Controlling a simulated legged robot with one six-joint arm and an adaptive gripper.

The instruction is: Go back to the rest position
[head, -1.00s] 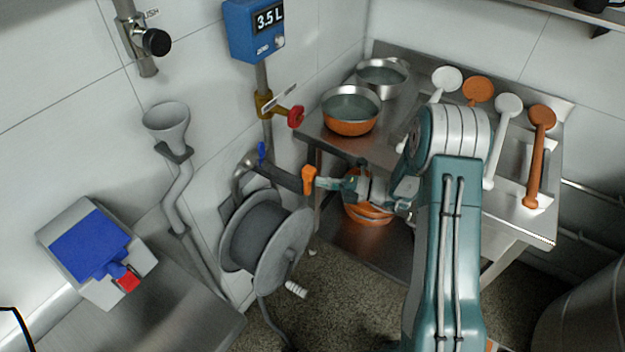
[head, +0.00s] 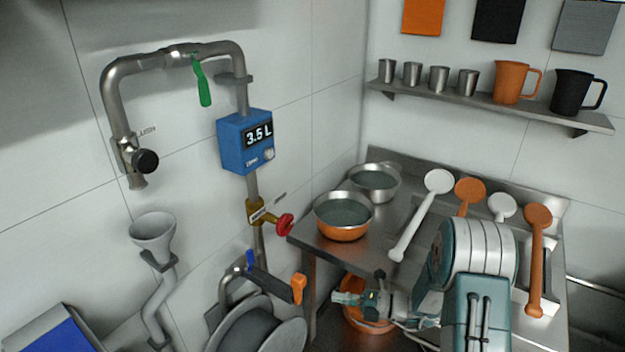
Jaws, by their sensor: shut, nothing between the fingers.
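My gripper (head: 342,298) is at the lower middle of the head view, pointing left. Its fingers are shut with nothing between them. Its tips are a little right of and below the orange handle (head: 298,288) on the end of the dark pipe, with a small gap showing in the picture. Part of my arm stands in front of the steel table (head: 410,232) at the lower right.
Two bowls, one orange (head: 342,228) and one steel (head: 375,190), stand on the table beside several ladles (head: 422,215). Another orange bowl (head: 365,325) is below. A hose reel (head: 262,330), red valve handle (head: 285,225) and blue meter (head: 246,142) are left.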

